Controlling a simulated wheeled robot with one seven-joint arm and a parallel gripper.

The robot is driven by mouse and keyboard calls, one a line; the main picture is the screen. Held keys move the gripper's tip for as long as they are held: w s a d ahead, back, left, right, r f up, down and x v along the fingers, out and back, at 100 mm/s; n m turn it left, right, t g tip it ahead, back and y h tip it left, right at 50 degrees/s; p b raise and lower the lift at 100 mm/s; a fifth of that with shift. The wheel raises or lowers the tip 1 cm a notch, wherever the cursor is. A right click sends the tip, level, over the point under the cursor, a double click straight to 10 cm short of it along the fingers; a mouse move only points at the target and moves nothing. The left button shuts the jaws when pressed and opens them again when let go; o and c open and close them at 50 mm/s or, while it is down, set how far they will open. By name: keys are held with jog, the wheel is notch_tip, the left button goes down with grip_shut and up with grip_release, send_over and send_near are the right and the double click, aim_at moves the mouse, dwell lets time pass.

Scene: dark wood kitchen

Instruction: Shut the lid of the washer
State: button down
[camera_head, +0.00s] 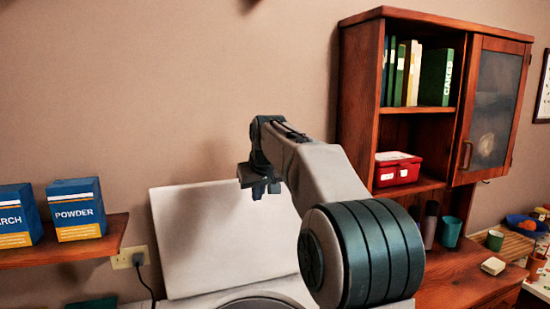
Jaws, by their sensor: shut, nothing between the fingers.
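The washer's white lid (215,240) stands raised, leaning back against the wall, in the lower middle of the head view. Below it is the washer's white top (190,301), with part of a round opening at the bottom edge. My gripper (259,188) is shut and empty. It is in front of the upper right part of the lid; I cannot tell if it touches it. My arm hides the lid's right edge and part of the washer top.
A wooden shelf (62,254) with a box of powder (76,209) and another box is on the left. A cord runs from a wall outlet (128,258). A wooden cabinet (362,85) and a wooden counter (462,275) with several small items are on the right.

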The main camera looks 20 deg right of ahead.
jog(key=w+d+r+t+p, duration=0.2)
jog(key=w+d+r+p, duration=0.3)
jog(key=w+d+r, duration=0.55)
jog(key=shift+m, duration=0.3)
jog(key=w+f, duration=0.1)
jog(key=f, duration=0.2)
jog(key=w+d+f+p, duration=0.1)
jog(key=f, duration=0.2)
jog(key=w+f, duration=0.2)
jog(key=f, duration=0.1)
jog(key=shift+w+d, duration=0.1)
jog(key=shift+d, duration=0.05)
jog(key=shift+s+f, duration=0.1)
jog(key=shift+s, duration=0.1)
jog(key=shift+s+f, duration=0.1)
